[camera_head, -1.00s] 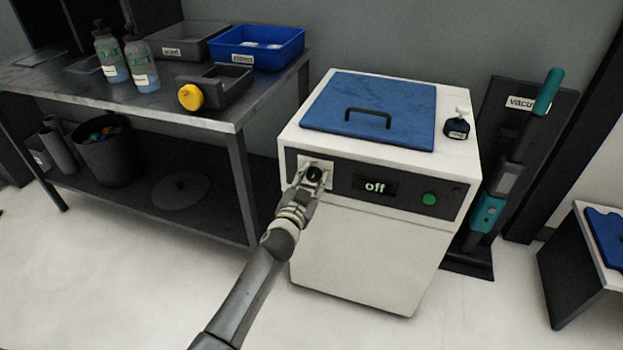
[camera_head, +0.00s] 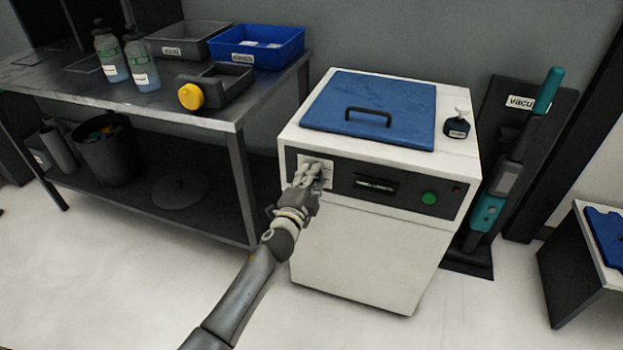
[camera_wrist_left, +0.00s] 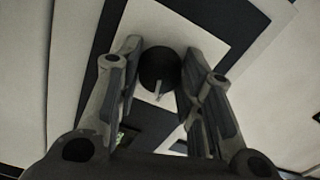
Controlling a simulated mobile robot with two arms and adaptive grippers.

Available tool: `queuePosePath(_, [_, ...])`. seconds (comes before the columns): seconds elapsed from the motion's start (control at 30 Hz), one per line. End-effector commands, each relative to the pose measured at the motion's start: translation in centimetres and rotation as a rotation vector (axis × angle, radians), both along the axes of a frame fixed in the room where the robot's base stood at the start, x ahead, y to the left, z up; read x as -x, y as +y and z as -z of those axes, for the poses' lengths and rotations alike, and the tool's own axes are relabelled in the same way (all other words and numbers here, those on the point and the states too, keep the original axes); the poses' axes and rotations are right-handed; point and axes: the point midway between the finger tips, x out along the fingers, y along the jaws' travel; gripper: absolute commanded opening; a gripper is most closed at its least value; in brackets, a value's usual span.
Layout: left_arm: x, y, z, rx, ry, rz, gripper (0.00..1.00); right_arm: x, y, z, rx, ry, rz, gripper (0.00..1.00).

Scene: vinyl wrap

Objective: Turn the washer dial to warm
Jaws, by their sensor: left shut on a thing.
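The white washer (camera_head: 360,255) stands at the centre, with a dark control panel across its front. Its dial sits on a pale square plate at the panel's left; in the head view my gripper hides most of it. In the left wrist view the round black dial (camera_wrist_left: 159,70) with a pale pointer mark lies between my fingers. My left gripper (camera_head: 310,177) is shut on the dial, and its fingers also show in the wrist view (camera_wrist_left: 160,80). The display (camera_head: 376,186) shows a blurred, unreadable pale-green strip. My right gripper is not in view.
A green button (camera_head: 429,198) is right of the display. A blue lid (camera_head: 365,95) with a black handle and a small dark bottle (camera_head: 457,127) are on top. A metal table (camera_head: 215,112) stands left, a vacuum (camera_head: 500,180) right. Floor in front is clear.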

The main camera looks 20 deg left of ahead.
Motion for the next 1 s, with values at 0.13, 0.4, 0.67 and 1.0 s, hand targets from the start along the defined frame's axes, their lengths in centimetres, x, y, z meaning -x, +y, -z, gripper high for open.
queuePosePath(0.13, [0.0, 0.0, 0.1, -0.139, -0.003, 0.001, 0.11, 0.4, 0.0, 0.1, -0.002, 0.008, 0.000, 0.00])
queuePosePath(0.4, [0.0, 0.0, 0.1, -0.393, -0.012, 0.001, 0.11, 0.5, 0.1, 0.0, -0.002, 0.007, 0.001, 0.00])
queuePosePath(0.67, [0.0, 0.0, 0.1, -0.602, -0.019, 0.001, 0.11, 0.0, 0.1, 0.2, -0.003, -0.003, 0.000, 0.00])
queuePosePath(1.0, [0.0, 0.0, 0.1, -0.764, -0.025, 0.002, 0.11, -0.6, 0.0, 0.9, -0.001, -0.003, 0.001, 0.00])
